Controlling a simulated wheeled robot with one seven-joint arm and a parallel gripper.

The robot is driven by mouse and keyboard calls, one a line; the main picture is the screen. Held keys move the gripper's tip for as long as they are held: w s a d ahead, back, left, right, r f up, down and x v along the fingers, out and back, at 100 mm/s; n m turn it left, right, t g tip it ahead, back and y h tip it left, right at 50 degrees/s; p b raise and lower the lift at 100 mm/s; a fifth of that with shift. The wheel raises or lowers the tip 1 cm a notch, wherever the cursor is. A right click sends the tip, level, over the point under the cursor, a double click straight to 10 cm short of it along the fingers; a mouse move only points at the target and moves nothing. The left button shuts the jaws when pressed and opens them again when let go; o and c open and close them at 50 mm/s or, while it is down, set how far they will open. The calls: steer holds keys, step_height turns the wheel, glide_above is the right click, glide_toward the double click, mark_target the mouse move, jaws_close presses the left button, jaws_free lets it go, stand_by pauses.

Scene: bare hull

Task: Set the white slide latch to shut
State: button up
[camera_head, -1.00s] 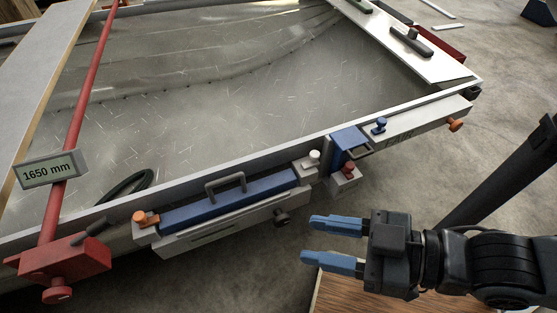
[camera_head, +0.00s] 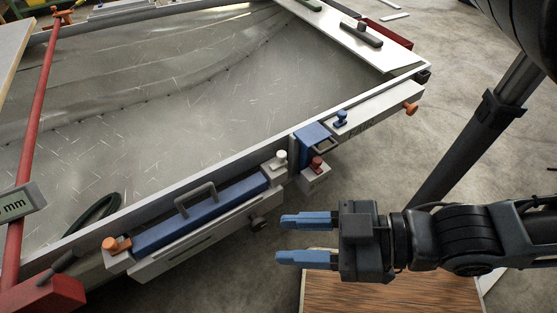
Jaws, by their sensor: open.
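A small white knob (camera_head: 280,158), which looks to be the white slide latch, stands upright on a pale mount at the right end of a blue bar (camera_head: 205,212) on the hull's near edge. I cannot tell from this view whether the latch is open or shut. My gripper (camera_head: 279,239) points left with its two blue fingers apart and nothing between them. It appears below the white knob in the picture, apart from it.
An orange knob (camera_head: 115,244) sits at the bar's left end and a grey handle (camera_head: 196,198) rises from the bar. Right of the white knob are a red knob (camera_head: 316,163), a blue bracket (camera_head: 312,134) and a blue knob (camera_head: 341,118). A wooden top (camera_head: 385,290) lies below my gripper.

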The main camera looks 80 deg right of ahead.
stand_by(0.4)
steer(key=n+g+y+p, duration=0.1)
steer(key=n+g+p, duration=0.2)
steer(key=g+p, duration=0.75)
glide_toward(282, 153)
steer(key=shift+w+a+f+b, duration=0.15)
steer(key=shift+f+b, duration=0.15)
steer(key=shift+f, duration=0.2)
steer(key=shift+x, duration=3.85)
steer(key=shift+c, duration=0.2)
jaws_close()
